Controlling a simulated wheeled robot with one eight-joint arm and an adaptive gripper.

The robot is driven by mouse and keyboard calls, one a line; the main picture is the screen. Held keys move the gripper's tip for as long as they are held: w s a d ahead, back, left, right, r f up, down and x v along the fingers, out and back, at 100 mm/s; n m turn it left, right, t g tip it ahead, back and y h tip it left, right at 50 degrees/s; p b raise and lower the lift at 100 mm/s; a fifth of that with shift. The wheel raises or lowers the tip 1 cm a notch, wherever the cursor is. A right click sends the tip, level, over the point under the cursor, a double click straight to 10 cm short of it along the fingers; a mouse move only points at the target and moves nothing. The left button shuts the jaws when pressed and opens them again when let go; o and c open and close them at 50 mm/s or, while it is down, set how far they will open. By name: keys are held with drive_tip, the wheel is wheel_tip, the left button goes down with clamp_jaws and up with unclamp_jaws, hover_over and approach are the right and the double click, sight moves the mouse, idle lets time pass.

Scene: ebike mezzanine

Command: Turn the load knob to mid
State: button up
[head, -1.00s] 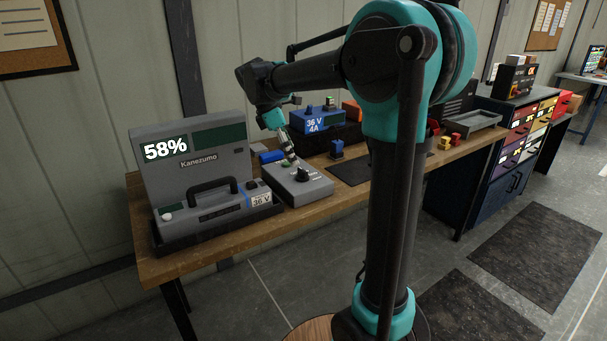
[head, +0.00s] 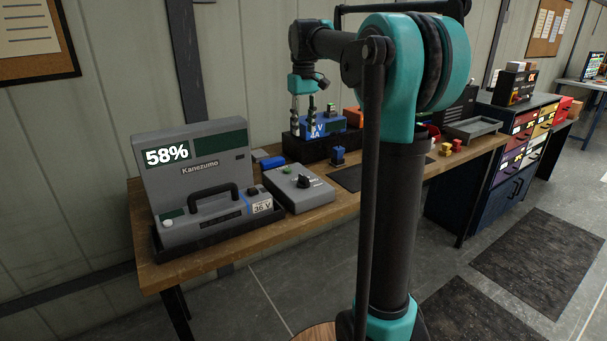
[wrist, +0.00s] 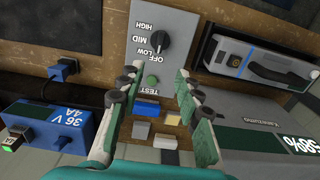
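The grey load box (head: 318,195) lies on the bench with a black load knob (head: 304,182) and a green button (head: 287,170). In the wrist view the knob (wrist: 159,43) stands beside the labels HIGH, MID, LOW and OFF. A small pale mark shows on the knob near LOW and OFF; its exact setting is hard to tell. The green TEST button (wrist: 152,82) is nearer my gripper. My gripper (head: 303,136) hangs above the back of the bench, clear of the box. In the wrist view its fingers (wrist: 160,95) are spread with nothing between them.
A grey Kanezumo case (head: 195,165) reading 58% stands left of the box. A blue 36 V 4A unit (head: 330,126) sits behind, close to my fingers. A blue plug (head: 338,156) is right of the box, near a dark mat (head: 352,178). Small blocks (wrist: 166,142) lie behind the box.

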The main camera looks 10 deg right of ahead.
sight(304, 176)
wheel_tip(304, 176, down, 17)
drive_tip(key=shift+r, duration=0.15)
idle(0.5)
clamp_jaws()
